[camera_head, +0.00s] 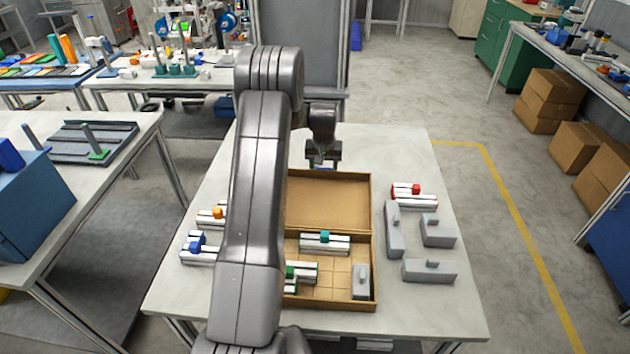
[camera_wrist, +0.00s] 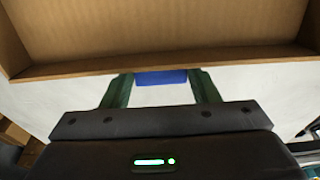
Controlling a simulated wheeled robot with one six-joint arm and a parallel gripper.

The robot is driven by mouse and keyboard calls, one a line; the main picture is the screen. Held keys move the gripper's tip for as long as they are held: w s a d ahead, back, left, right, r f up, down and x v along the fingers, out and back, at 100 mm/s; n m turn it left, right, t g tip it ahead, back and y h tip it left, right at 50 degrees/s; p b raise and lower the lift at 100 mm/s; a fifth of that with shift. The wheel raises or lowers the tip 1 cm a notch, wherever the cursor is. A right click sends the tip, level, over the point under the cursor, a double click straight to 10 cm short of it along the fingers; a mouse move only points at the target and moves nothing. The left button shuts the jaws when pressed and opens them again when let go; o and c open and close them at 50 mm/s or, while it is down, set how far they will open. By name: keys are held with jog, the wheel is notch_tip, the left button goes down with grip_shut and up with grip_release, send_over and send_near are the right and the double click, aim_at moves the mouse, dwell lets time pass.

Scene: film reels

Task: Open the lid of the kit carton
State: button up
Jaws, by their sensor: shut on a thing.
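The brown kit carton (camera_head: 373,280) stands on the white table with its inside exposed. Its lid (camera_head: 330,202) is swung open at the far side, with its inner face showing. In the wrist view the lid (camera_wrist: 160,30) fills the top. My gripper (camera_head: 322,163) is at the lid's far edge. It is shut on a blue tab (camera_wrist: 162,77) at that edge, held between both fingers. My arm hides the left side of the carton and lid.
White rails with teal (camera_head: 325,238) and green blocks and a grey part (camera_head: 360,282) lie in the carton. Grey parts (camera_head: 428,270) and a red-topped rail (camera_head: 413,196) lie to its right. Orange-topped (camera_head: 212,216) and blue-topped rails (camera_head: 198,248) lie left. The table's far right is clear.

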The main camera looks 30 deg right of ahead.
jog(key=shift+r, duration=0.15)
jog(key=shift+s+a+r+t+b, duration=0.15)
jog(key=shift+s+r+b, duration=0.05)
jog(key=shift+r, duration=0.65)
jog(key=shift+s+a+r+t+b, duration=0.1)
jog(key=shift+s+r+t+b, duration=0.1)
jog(key=shift+r, duration=0.6)
jog(key=o, duration=1.4)
jog(key=shift+r, duration=0.15)
jog(key=b+v, duration=0.2)
jog(key=v, duration=1.1)
jog(key=shift+a+r, duration=0.25)
jog(key=shift+f, duration=0.1)
